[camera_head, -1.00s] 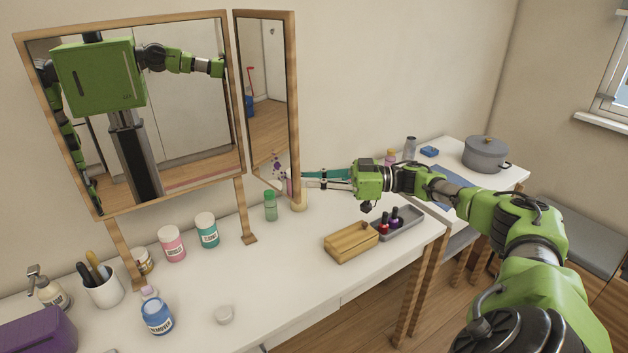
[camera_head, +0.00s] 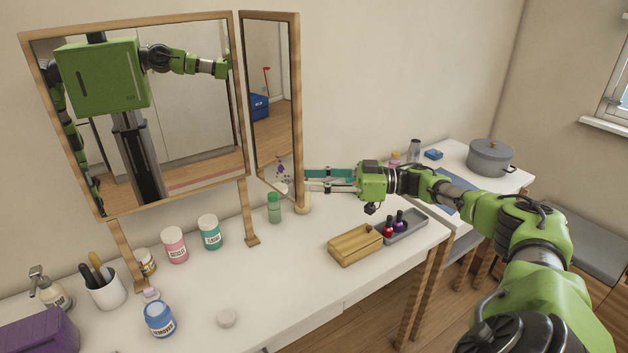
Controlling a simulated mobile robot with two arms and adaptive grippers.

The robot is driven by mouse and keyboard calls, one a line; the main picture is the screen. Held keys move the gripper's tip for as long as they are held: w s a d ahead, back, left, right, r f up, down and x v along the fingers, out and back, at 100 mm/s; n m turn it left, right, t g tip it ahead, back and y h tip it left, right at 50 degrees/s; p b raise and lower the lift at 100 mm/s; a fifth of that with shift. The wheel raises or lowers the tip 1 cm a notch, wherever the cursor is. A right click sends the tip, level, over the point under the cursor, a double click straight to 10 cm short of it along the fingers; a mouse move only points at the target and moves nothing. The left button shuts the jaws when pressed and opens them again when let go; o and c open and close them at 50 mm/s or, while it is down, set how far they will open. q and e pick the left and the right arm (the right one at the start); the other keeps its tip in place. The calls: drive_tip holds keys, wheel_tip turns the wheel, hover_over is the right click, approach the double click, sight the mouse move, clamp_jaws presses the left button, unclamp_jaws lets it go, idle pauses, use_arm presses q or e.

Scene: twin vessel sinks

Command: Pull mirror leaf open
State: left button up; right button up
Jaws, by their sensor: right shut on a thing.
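The mirror leaf (camera_head: 272,85) is a tall, narrow wood-framed mirror, hinged at the right side of the main mirror (camera_head: 190,120). It stands at an angle to the main mirror, its outer edge towards the right. My right gripper (camera_head: 308,182) reaches in from the right, its fingers shut on the lower part of the leaf's outer edge. The exact contact is small and partly hidden by the frame. My left gripper is not directly in view.
Below the mirrors stand a green bottle (camera_head: 274,208), a teal jar (camera_head: 209,232) and a pink jar (camera_head: 174,245). A wooden box (camera_head: 355,246) and a grey tray (camera_head: 408,229) with nail polish lie below my right arm. A pot (camera_head: 490,157) stands at the back right.

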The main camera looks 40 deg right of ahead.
drive_tip(key=v, duration=1.1)
drive_tip(key=shift+s+d, duration=0.15)
drive_tip(key=shift+s, duration=0.05)
